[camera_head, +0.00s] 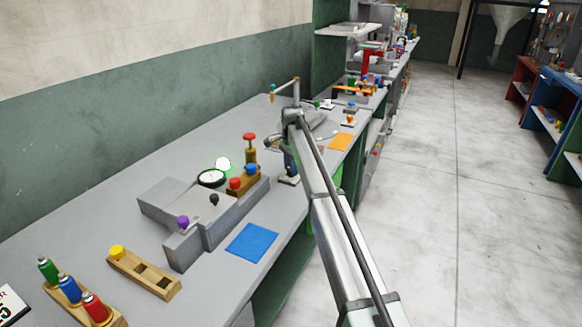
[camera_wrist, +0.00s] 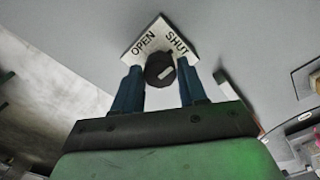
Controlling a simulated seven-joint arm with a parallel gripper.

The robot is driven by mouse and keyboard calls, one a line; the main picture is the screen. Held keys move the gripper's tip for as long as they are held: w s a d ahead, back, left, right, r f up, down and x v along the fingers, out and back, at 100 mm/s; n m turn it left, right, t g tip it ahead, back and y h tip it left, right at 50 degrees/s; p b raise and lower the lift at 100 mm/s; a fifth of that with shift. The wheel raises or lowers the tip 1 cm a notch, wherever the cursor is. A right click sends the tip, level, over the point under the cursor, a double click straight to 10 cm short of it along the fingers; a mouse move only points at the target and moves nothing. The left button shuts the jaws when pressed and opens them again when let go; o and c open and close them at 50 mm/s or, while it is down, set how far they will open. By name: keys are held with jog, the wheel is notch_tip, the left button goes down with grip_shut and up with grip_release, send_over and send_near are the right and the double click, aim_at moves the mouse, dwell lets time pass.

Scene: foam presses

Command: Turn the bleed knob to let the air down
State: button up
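In the wrist view a dark round bleed knob (camera_wrist: 160,69) with a white mark stands on a white plate (camera_wrist: 146,42) lettered OPEN and SHUT. My gripper (camera_wrist: 159,72) has its two blue fingers on either side of the knob. They look apart from it, with narrow gaps, so it seems open around the knob. The white mark sits on the side of the knob towards my gripper. In the head view my gripper (camera_head: 288,163) is low over the plate (camera_head: 288,180) by the bench's front edge, and the knob is hidden.
A grey press (camera_head: 205,205) with a dial gauge (camera_head: 211,178) and a lit green lamp (camera_head: 223,164) stands left of my gripper. A blue mat (camera_head: 251,242) lies in front. A red-topped post (camera_head: 250,148) is close by. More tools line the bench beyond my arm.

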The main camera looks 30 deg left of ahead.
jog(key=c, duration=0.6)
jog(key=shift+n, duration=0.3)
jog(key=n, duration=0.3)
jog(key=shift+n, duration=0.3)
jog(key=n, duration=0.4)
jog(key=shift+n, duration=0.3)
jog(key=n, duration=0.9)
